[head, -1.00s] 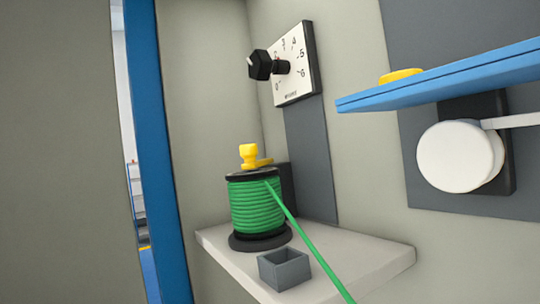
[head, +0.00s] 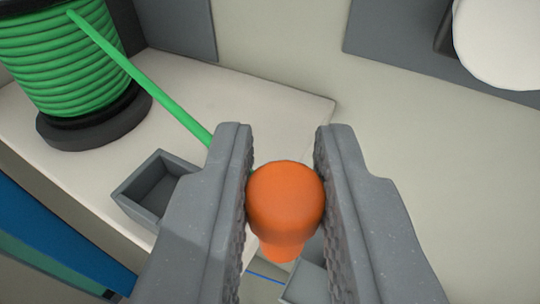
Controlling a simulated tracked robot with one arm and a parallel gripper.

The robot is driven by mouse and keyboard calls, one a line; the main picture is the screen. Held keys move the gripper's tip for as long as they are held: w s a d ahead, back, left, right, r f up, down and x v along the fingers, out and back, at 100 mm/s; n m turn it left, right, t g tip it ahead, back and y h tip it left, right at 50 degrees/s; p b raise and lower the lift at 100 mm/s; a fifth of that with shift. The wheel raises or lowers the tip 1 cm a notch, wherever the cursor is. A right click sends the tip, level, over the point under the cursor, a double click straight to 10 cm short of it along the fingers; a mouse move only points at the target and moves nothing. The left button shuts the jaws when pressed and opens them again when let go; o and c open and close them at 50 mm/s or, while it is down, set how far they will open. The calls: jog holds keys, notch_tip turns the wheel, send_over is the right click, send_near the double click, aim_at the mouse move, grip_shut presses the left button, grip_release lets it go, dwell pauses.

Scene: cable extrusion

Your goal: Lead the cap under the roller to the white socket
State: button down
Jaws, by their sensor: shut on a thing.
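My gripper (head: 285,190) is shut on an orange cap (head: 284,205), which sits between its two grey ridged fingers. A green cable (head: 150,88) runs from the green spool (head: 58,55) at the upper left down to behind the left finger and the cap. The spool stands on a dark base on a white shelf. A white roller (head: 505,40) shows in part at the top right, cut off by the picture edge. My gripper is below and left of it in the picture. I see no white socket.
A small grey open box (head: 160,184) is on the shelf (head: 235,90), left of my gripper. A blue post (head: 60,250) is at the lower left. The wall area right of my gripper looks clear.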

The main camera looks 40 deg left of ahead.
jog(key=w+d+p, duration=0.1)
jog(key=w+d, duration=0.2)
jog(key=d, duration=0.9)
jog(key=shift+d+p, duration=0.35)
jog(key=shift+p, duration=0.05)
dwell(1.1)
